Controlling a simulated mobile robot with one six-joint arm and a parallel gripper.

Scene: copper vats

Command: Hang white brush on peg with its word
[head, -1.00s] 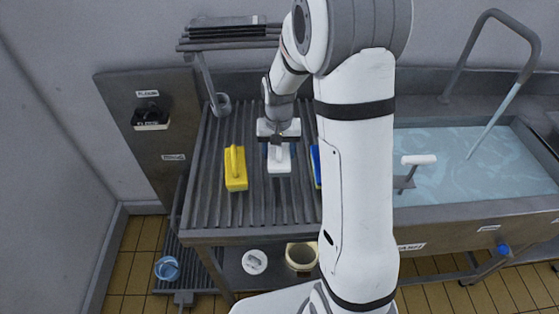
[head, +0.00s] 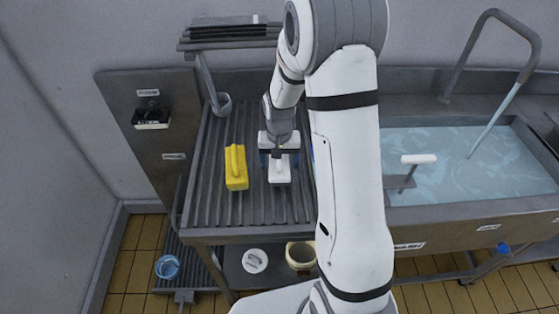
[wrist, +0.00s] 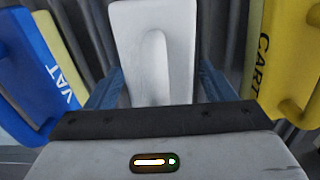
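The white brush (head: 280,172) lies on the ribbed drainboard, right of a yellow brush (head: 236,168). In the wrist view the white brush (wrist: 124,30) shows its pale back and raised handle; no word shows on it. My gripper (head: 279,152) is low over it. The blue fingers (wrist: 160,92) stand apart on either side of the brush, with no clear contact on the handle. The board at the left has a small label (head: 148,92) above a dark block (head: 151,118) and another label (head: 173,156) lower down. Their words are too small to read, and I cannot make out a bare peg.
The wrist view shows a blue brush (wrist: 38,70) marked VAT close at left and the yellow brush (wrist: 285,60) marked CART close at right. A water-filled sink (head: 450,165) is at right. A rack (head: 230,38) overhangs the drainboard's back. A grey cup (head: 222,104) stands at back left.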

